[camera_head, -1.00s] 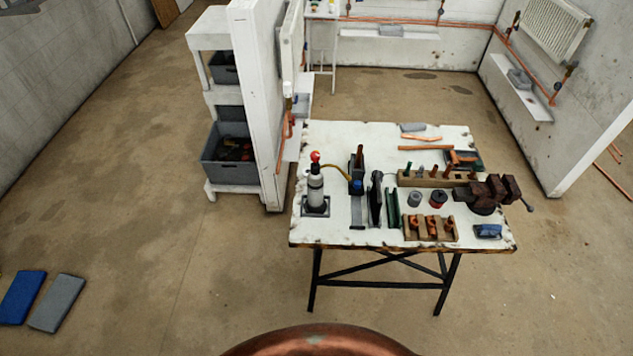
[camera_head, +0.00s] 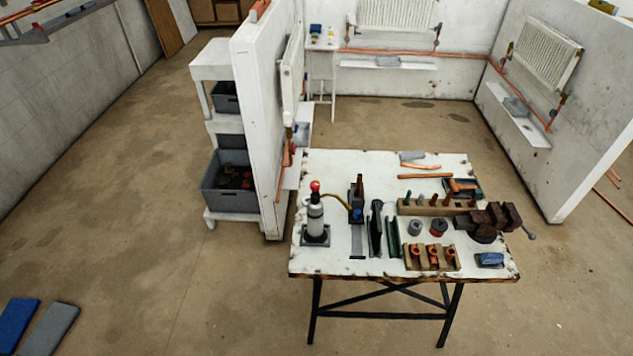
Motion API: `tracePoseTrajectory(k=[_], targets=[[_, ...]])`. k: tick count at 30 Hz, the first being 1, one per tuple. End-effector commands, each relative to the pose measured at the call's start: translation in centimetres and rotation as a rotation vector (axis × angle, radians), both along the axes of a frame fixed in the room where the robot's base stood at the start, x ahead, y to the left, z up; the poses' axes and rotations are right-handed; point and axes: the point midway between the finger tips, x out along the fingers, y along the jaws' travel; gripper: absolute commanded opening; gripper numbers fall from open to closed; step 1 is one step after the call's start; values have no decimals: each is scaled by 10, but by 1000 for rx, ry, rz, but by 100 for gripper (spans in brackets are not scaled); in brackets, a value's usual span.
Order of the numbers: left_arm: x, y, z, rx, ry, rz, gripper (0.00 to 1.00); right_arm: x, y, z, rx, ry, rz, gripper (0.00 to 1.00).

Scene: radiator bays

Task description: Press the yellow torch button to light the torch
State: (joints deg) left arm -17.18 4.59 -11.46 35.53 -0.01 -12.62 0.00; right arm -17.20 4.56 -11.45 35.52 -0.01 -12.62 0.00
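The torch set stands on the left part of a white workbench (camera_head: 340,262). A grey gas bottle (camera_head: 315,215) with a red knob on top stands upright in a dark square base. A yellowish hose (camera_head: 336,200) runs from it to a dark holder (camera_head: 356,200) with a blue part and a brown upright piece. I cannot make out a yellow button at this size, and no flame shows. Neither of my grippers is in view.
The bench also carries a vise (camera_head: 490,220), fittings in wooden blocks (camera_head: 431,258) and copper pipes (camera_head: 425,176). A white partition (camera_head: 262,130) and grey-bin shelf (camera_head: 212,75) stand behind left. Blue and grey pads (camera_head: 48,330) lie on the floor. Floor before the bench is clear.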

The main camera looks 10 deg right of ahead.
Motion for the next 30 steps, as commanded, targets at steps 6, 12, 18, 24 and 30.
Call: tracePoseTrajectory(k=[6,12,18,24,30], targets=[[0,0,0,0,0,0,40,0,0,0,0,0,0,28],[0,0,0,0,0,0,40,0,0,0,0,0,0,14],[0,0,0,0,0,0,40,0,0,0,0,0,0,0],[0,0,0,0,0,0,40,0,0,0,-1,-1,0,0],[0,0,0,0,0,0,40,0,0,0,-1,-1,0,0]])
